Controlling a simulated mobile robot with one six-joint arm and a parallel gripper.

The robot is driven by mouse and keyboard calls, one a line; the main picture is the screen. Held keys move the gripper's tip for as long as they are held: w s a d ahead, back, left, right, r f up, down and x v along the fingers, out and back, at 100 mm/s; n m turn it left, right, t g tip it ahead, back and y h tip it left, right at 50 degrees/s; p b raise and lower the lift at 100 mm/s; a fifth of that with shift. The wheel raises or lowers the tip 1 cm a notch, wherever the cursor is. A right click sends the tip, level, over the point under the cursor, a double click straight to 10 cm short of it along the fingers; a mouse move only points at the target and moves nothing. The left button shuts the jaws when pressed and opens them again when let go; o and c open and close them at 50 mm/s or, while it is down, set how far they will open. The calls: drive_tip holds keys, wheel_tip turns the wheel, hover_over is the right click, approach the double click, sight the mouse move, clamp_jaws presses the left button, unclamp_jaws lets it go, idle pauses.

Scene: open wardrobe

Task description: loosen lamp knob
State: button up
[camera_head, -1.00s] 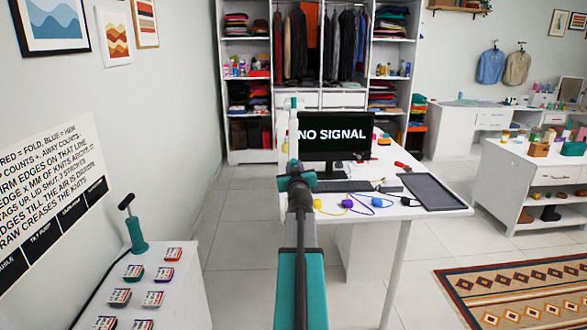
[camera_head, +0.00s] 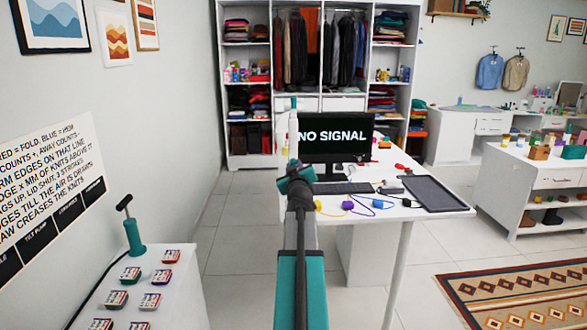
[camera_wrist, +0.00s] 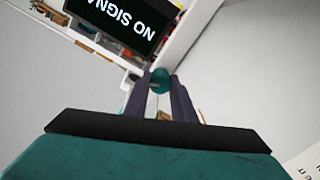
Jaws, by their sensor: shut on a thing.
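In the wrist view, my gripper (camera_wrist: 160,91) has its two dark fingers closed on a small round teal knob (camera_wrist: 160,78). White lamp parts show just behind the knob, partly hidden by the fingers. In the head view, a slim white upright, which looks like the lamp (camera_head: 293,130), stands at the left end of the white desk, left of the monitor. My arm covers its lower part. My gripper's fingers are hidden behind my wrist in the head view, so the knob cannot be made out there.
The monitor (camera_head: 337,134) reads "NO SIGNAL" close to the right of the lamp. A keyboard (camera_head: 343,188), a dark tray (camera_head: 434,193) and coloured cabled items lie on the white desk (camera_head: 400,210). A white side table (camera_head: 178,300) with small labelled tins stands at left. Floor between is clear.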

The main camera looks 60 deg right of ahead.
drive_tip(key=shift+n+b, duration=3.3)
drive_tip(key=shift+b, duration=2.25)
drive_tip(key=shift+n+b, duration=2.9)
drive_tip(key=shift+b, duration=0.55)
drive_tip(key=o, duration=1.1)
drive_tip(key=shift+c, duration=0.4)
drive_tip(key=m+p, duration=0.8)
drive_tip(key=m, duration=0.9)
drive_tip(key=shift+p, duration=0.4)
